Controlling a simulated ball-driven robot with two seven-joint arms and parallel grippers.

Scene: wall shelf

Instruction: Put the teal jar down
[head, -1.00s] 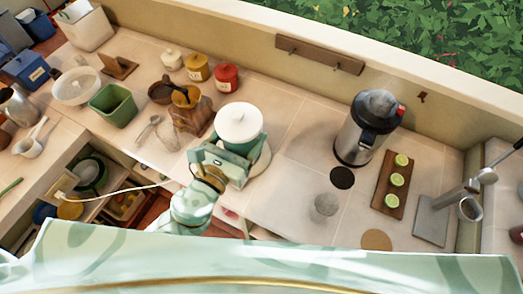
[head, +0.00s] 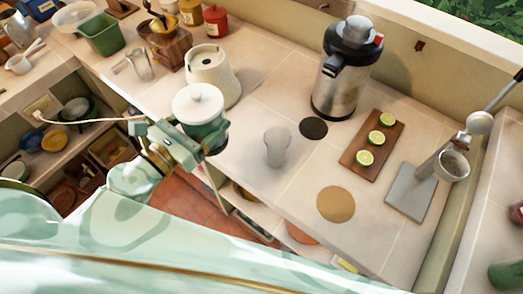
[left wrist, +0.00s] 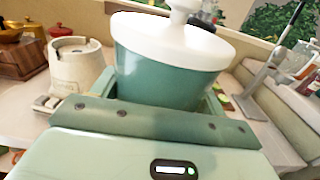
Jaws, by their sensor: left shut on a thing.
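The teal jar (head: 206,134) has a white domed lid with a knob. My left gripper (head: 190,143) is shut on it and holds it upright, beyond or at the counter's (head: 262,187) front edge; how high cannot be told exactly. In the left wrist view the jar (left wrist: 165,78) stands between the fingers (left wrist: 165,112), its white lid on, the lower part hidden by the gripper. My right gripper is not in view.
A cream appliance (head: 211,72) stands just behind the jar. A translucent grey cup (head: 277,148), dark disc (head: 313,128), tan round mat (head: 336,204), steel flask (head: 342,82) and lime board (head: 372,143) lie to the right. Bare counter shows between them.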

